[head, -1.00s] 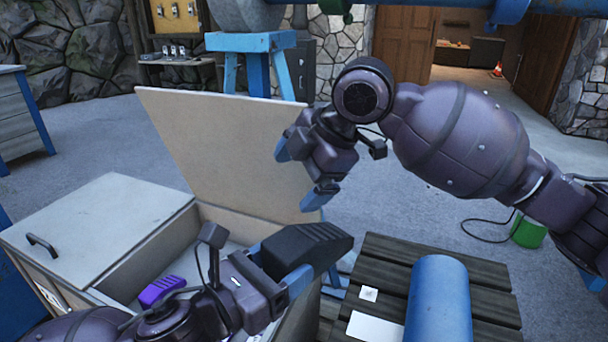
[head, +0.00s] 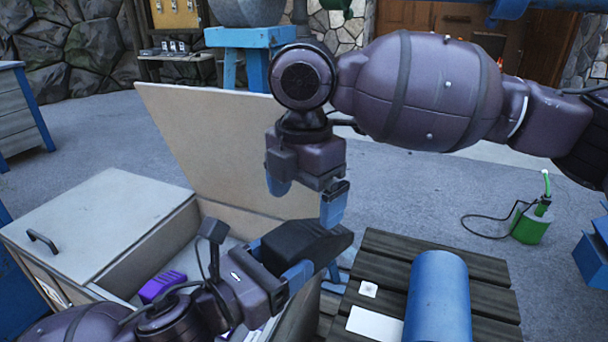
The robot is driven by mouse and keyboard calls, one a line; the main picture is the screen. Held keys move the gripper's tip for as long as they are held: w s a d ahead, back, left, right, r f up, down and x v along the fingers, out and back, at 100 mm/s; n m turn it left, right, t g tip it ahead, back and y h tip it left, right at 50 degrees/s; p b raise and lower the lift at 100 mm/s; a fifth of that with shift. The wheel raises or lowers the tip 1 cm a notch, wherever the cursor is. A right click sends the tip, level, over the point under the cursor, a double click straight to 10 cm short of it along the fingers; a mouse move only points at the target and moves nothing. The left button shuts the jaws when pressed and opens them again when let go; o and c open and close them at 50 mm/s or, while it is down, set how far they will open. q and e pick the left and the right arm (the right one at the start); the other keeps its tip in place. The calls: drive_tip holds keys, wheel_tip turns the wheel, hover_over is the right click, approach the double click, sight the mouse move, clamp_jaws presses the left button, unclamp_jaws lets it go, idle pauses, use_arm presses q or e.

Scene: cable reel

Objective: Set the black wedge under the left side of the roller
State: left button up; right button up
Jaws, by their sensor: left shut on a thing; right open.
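The black wedge (head: 305,247) is in my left gripper (head: 285,268), which is shut on it and holds it above the right edge of the open chest. The blue roller (head: 438,300) lies on a dark plank table at the lower right, to the right of the wedge and apart from it. My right gripper (head: 306,196) is open and empty, pointing down just above the wedge. The wedge's near part is partly hidden by my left gripper. The lower end of the roller is cut off by the picture edge.
The chest (head: 100,222) has its lid (head: 220,140) raised, and a purple block (head: 160,286) lies inside. A white card (head: 375,325) and a small white tag (head: 368,289) lie on the plank table (head: 390,248) left of the roller. A green can (head: 532,222) stands on the floor.

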sight(304, 227)
use_arm(q)
drive_tip(key=shift+r, duration=0.1)
use_arm(e)
wheel_tip(304, 227, down, 8)
drive_tip(key=shift+f, duration=0.1)
drive_tip(key=shift+c, duration=0.4)
drive_tip(key=c, duration=1.2)
use_arm(q)
drive_tip(key=o, duration=0.9)
drive_tip(key=shift+s, duration=0.1)
use_arm(e)
drive_tip(key=shift+c, duration=1)
use_arm(q)
drive_tip(key=o, duration=0.4)
drive_tip(key=shift+o, duration=0.2)
